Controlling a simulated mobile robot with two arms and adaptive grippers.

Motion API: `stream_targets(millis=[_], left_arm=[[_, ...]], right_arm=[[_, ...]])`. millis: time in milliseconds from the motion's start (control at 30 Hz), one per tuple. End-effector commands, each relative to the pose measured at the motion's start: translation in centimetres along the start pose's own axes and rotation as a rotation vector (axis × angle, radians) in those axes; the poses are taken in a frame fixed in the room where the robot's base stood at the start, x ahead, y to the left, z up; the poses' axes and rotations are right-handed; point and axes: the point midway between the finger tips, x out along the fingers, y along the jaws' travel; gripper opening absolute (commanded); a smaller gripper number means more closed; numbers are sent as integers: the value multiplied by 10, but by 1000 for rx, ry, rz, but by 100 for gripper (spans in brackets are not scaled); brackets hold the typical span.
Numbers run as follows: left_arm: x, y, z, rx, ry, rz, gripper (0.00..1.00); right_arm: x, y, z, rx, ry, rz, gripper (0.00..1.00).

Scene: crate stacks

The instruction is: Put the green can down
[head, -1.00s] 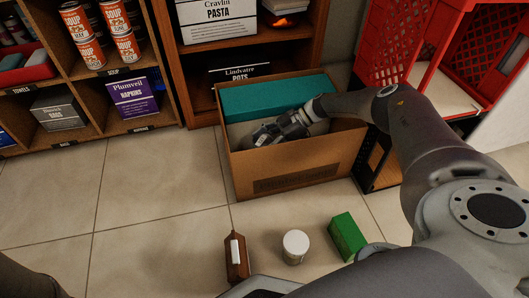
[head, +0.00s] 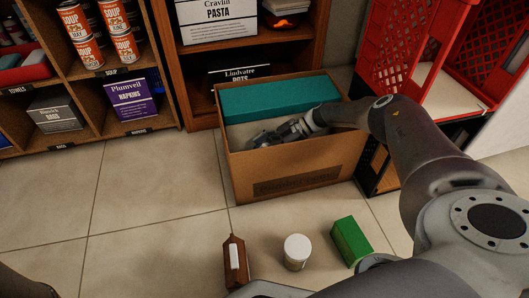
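My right gripper (head: 266,138) reaches down into an open cardboard box (head: 290,172) on the floor. It is dark and partly hidden by the box's front wall, so I cannot tell whether it is open or shut, or whether it holds anything. No green can shows in the head view. Inside the box, a teal box (head: 278,98) lies along the back wall, behind the gripper. My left gripper is not in view.
On the floor in front stand a brown carton (head: 235,262), a white-lidded jar (head: 297,252) and a green box (head: 351,241). A red crate (head: 402,52) is at the right. Shelves with soup cans (head: 125,47) and a purple napkins box (head: 133,97) are behind. Floor at left is clear.

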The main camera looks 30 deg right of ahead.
Motion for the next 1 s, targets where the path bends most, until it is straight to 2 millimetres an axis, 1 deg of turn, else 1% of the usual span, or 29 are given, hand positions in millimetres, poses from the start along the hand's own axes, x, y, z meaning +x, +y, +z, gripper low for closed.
stream_targets(millis=[200,300,367,600,733,900,1000], left_arm=[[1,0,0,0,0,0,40],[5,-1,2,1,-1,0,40],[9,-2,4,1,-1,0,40],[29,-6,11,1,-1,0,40],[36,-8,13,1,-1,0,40],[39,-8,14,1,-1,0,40],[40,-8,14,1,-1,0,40]], right_arm=[[0,0,-1,0,0,0,81],[-6,0,-4,0,0,2,81],[-14,1,-4,1,-1,4,81],[-66,0,-5,2,-2,4,81],[-91,1,-4,0,-2,3,81],[-113,0,-3,0,-1,0,81],[-120,0,-3,0,0,0,81]])
